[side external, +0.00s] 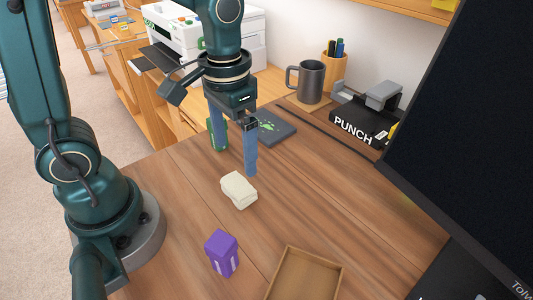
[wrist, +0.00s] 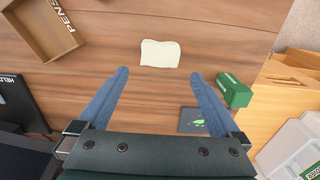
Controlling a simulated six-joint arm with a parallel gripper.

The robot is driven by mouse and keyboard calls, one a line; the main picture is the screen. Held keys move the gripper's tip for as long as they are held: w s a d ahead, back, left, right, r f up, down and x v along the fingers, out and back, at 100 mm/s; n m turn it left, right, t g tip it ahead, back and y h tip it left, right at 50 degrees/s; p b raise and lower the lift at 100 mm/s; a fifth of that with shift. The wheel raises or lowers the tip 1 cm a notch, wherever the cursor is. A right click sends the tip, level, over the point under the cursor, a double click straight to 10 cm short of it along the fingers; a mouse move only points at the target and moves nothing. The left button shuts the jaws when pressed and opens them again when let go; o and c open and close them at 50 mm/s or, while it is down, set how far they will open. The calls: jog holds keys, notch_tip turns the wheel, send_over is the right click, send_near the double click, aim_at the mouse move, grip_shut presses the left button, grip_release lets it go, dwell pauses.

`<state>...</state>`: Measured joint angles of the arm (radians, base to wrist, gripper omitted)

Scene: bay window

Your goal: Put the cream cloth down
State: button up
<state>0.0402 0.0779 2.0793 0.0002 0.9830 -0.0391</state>
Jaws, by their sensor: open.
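The cream cloth (side external: 239,190) lies folded on the wooden table, near its middle in the side view. In the wrist view the cloth (wrist: 160,53) lies beyond the fingertips, roughly centred between them. My gripper (side external: 232,160) is open, with its two blue fingers apart and pointing down, above and behind the cloth in the side view. In the wrist view my gripper (wrist: 158,73) has nothing between its fingers, and the cloth is apart from them.
A purple box (side external: 222,253) and a wooden tray (side external: 306,273) stand at the front. A green box (side external: 218,134) and a dark flat item (side external: 272,127) are near the fingers. A mug (side external: 307,82), a punch (side external: 366,119) and a monitor (side external: 460,110) stand behind and right. Table right of the cloth is clear.

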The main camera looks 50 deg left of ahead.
jog(key=s+r+t, duration=0.5)
jog(key=r, duration=0.1)
jog(key=shift+s+a+t, duration=0.25)
jog(key=shift+a+t, duration=0.05)
jog(key=shift+a, duration=0.15)
dwell(0.6)
jog(key=g, duration=0.3)
send_over(238, 183)
jog(key=s+x, duration=0.1)
jog(key=x, duration=0.2)
jog(key=f, duration=0.2)
jog(key=f+g, duration=0.2)
jog(key=f, duration=0.1)
jog(key=shift+w+f, duration=0.3)
jog(key=shift+f, duration=0.05)
jog(key=shift+s+f+g, duration=0.15)
jog(key=shift+f+g, duration=0.15)
jog(key=shift+f, duration=2.5)
